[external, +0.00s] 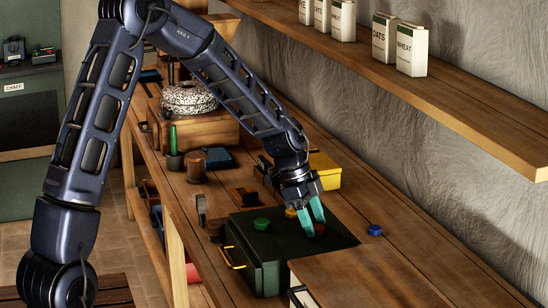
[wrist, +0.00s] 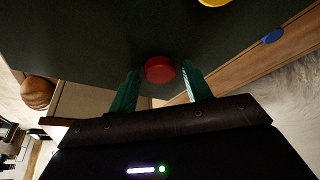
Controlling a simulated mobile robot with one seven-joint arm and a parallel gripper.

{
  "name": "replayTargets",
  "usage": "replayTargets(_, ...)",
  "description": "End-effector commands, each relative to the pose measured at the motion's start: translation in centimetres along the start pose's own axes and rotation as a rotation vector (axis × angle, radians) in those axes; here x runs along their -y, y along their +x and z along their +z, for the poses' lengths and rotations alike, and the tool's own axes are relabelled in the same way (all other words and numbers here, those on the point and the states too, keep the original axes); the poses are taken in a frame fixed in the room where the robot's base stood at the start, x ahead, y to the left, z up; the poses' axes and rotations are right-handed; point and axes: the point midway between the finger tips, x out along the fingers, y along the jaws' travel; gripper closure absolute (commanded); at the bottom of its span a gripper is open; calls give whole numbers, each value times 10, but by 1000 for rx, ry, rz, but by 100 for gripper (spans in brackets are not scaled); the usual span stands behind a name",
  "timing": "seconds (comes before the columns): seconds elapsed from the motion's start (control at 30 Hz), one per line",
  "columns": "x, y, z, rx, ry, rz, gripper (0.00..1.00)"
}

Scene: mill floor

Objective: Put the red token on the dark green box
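The red token (external: 319,229) rests on the flat top of the dark green box (external: 270,243), near its right part. In the wrist view the red token (wrist: 160,69) lies between and just past the fingertips, with a gap on each side. My gripper (external: 310,219) is low over the box top, its teal fingers pointing down beside the token. In the wrist view my gripper (wrist: 160,82) is open, with nothing clamped. Contact between fingers and token is not visible.
A green token (external: 261,224) and a yellow token (wrist: 213,2) also lie on the box top. A blue token (external: 374,230) lies on the wooden bench to the right. A yellow box (external: 326,172) stands behind my gripper. A shelf (external: 430,90) with cartons runs above the bench.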

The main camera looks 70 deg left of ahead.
Motion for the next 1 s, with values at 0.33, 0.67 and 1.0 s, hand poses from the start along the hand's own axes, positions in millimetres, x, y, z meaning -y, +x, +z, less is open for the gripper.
replayTargets(0.33, 0, -2, -1, 0, 1, 0, 46)
replayTargets(0.67, 1, -48, -2, 0, 1, -4, 46)
replayTargets(1.0, 0, -106, -1, 0, 0, -2, 46)
